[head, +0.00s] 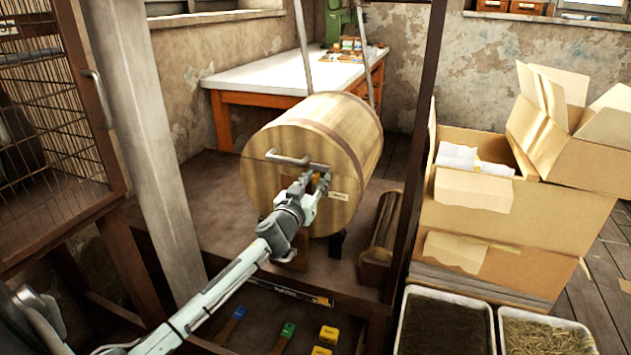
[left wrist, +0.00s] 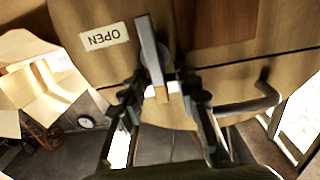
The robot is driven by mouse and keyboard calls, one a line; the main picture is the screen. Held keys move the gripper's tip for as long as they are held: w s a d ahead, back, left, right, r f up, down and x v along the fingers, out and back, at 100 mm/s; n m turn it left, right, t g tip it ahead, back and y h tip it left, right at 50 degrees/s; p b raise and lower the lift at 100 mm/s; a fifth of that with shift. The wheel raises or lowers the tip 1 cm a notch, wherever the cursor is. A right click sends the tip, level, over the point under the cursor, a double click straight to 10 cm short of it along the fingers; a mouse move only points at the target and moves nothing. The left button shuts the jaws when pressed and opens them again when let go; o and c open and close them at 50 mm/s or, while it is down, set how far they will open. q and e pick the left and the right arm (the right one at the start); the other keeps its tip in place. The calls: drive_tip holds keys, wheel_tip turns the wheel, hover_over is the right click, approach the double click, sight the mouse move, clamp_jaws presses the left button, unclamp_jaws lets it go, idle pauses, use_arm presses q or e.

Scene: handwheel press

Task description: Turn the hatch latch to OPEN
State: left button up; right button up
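A wooden drum (head: 345,130) lies on its side, its round end towards me. A pale OPEN label (head: 338,196) is on that end; it also shows in the left wrist view (left wrist: 105,37), upside down. The latch (left wrist: 148,45) is a grey metal bar, seen close in the left wrist view, beside the label and not pointing at it. My left gripper (head: 318,184) is at the drum's end. In the left wrist view its fingers (left wrist: 165,103) are apart, on either side of the latch's near end; contact cannot be told. My right gripper is out of view.
A bent metal handle (head: 287,158) sticks out from the drum's end, near my left gripper; it also shows in the left wrist view (left wrist: 255,101). A dark upright post (head: 417,130) stands right of the drum. Cardboard boxes (head: 520,235) stand farther right, and a pale column (head: 140,130) stands left.

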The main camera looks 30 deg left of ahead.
use_arm(q)
clamp_jaws()
drive_tip(key=shift+d+m, duration=0.1)
drive_tip(key=shift+m, duration=0.2)
drive_tip(key=shift+w+d+f+m, duration=0.1)
drive_tip(key=shift+d+f+m, duration=0.3)
drive_tip(key=shift+m, duration=2.45)
drive_tip(key=shift+w+d+f+m, duration=0.1)
drive_tip(key=shift+d+f+m, duration=0.3)
drive_tip(key=shift+m, duration=2.5)
drive_tip(key=shift+w+d+f+m, duration=0.1)
drive_tip(key=shift+d+f+m, duration=0.3)
drive_tip(key=shift+m, duration=2.45)
drive_tip(key=shift+a+f, duration=0.15)
drive_tip(key=shift+a, duration=0.05)
